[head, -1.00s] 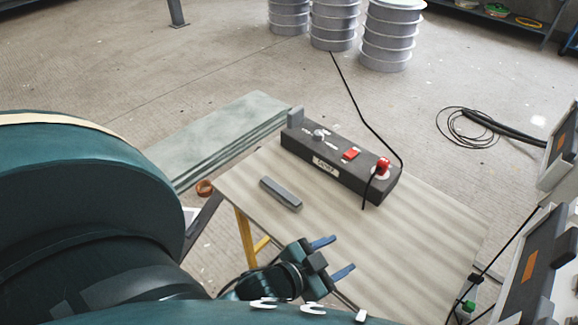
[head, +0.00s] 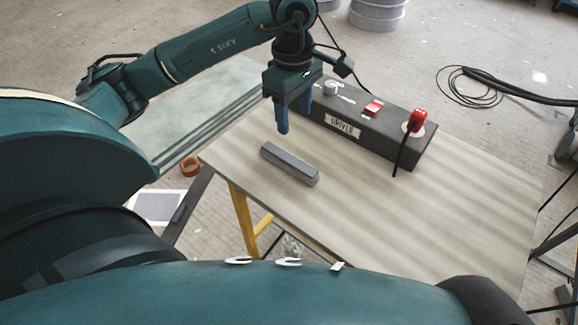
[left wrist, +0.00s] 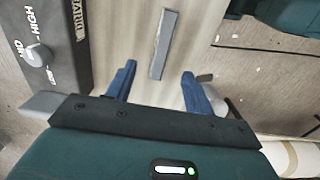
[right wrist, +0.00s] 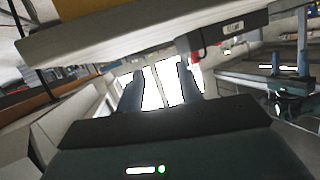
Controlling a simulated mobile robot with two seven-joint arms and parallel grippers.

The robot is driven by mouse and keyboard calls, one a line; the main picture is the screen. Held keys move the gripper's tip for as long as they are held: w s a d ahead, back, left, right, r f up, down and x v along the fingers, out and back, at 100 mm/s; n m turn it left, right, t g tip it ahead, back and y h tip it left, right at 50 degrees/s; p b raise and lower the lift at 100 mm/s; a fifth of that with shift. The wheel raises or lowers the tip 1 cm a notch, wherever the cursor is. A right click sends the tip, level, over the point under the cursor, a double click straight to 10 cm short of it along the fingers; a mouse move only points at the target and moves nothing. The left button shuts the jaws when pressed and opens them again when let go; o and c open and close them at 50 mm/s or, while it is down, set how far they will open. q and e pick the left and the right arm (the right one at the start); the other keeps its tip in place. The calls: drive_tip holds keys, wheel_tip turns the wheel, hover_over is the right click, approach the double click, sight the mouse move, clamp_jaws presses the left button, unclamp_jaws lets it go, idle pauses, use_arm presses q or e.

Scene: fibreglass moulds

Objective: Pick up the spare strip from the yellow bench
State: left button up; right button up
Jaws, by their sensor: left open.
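The spare strip (head: 290,163) is a short grey bar lying flat on the pale top of the yellow-legged bench (head: 420,225), near its left edge. My left gripper (head: 282,128) points down above the bench, just beyond the strip, with its blue fingers apart and nothing between them. In the left wrist view the strip (left wrist: 163,45) lies ahead of the open left fingers (left wrist: 158,78), not touching them. My right gripper (right wrist: 158,85) shows only in its own wrist view, fingers apart and empty, with a bench edge (right wrist: 110,35) above it.
A black control box (head: 375,130) with a red switch and a red plug stands on the bench close behind the left gripper. Pale green boards (head: 205,115) lie left of the bench. A black cable coil (head: 470,88) lies on the floor. The bench's front right is clear.

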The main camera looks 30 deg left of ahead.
use_arm(q)
hover_over(286, 156)
drive_tip(key=f, duration=0.7)
drive_tip(key=shift+w+d+f+b, duration=0.3)
drive_tip(key=shift+d+f, duration=0.05)
drive_tip(key=shift+d, duration=0.05)
use_arm(e)
drive_tip(key=shift+s+d+r, duration=0.1)
drive_tip(key=shift+d, duration=0.05)
use_arm(q)
drive_tip(key=f, duration=0.4)
drive_tip(key=shift+s+a+f, duration=0.15)
drive_tip(key=shift+s+a, duration=0.2)
use_arm(e)
drive_tip(key=shift+t, duration=0.3)
use_arm(q)
drive_tip(key=shift+f, duration=0.4)
use_arm(e)
drive_tip(key=shift+r, duration=0.1)
use_arm(q)
drive_tip(key=c, duration=1.1)
drive_tip(key=shift+r, duration=0.1)
